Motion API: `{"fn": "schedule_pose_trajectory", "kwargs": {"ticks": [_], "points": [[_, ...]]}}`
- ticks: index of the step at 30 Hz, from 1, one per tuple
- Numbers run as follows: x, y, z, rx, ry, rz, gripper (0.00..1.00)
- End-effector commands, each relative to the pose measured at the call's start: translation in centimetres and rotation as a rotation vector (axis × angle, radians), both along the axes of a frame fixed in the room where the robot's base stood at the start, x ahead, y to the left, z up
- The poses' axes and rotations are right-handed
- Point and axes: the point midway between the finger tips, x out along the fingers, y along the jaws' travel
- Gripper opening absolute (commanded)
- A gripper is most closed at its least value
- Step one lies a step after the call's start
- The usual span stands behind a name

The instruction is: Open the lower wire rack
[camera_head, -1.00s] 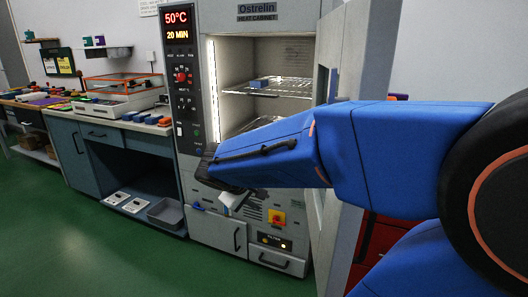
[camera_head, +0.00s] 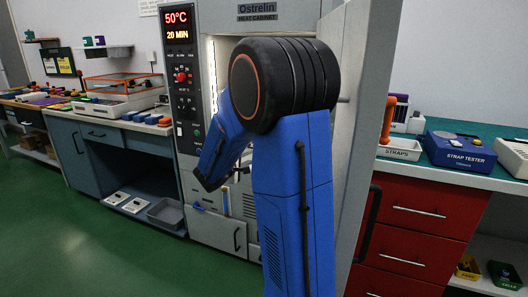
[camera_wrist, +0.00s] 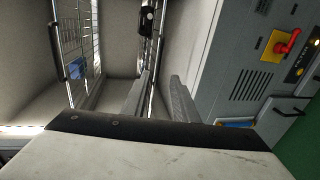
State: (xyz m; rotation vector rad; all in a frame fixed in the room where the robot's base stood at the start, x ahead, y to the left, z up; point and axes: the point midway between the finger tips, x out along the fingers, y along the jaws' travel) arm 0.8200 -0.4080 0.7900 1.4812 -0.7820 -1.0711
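The heat cabinet (camera_head: 258,20) stands with its door (camera_head: 365,110) open to the right. My arm hides most of its inside in the head view. In the wrist view the upper wire rack (camera_wrist: 88,28) is at the left, with a small blue item (camera_wrist: 76,68) on it. The lower wire rack (camera_wrist: 158,52) shows almost edge-on in the middle, with a dark item (camera_wrist: 146,20) at its far part. My gripper (camera_wrist: 158,88) has its two fingers apart, with the lower rack's edge lined up between them. Contact cannot be told. The head view hides the fingertips.
A red switch on a yellow plate (camera_wrist: 272,46) is on the cabinet's lower front. A blue-grey bench (camera_head: 75,150) stands left, with a grey bin (camera_head: 166,214) on its lower shelf. Red drawers (camera_head: 415,225) and a strap tester (camera_head: 458,150) are right. Green floor is clear at front left.

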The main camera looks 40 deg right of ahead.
Motion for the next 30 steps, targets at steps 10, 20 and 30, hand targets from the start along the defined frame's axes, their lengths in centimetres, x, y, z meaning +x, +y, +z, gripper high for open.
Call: {"fn": "schedule_pose_trajectory", "kwargs": {"ticks": [10, 20, 30], "points": [[1.6, -4.2, -0.9, 0.0, 0.001, -0.003, 0.26], [3.8, -9.4, -2.1, 0.001, 0.0, -0.002, 0.26], [5.8, -14.1, -3.2, 0.0, -0.001, -0.001, 0.26]]}}
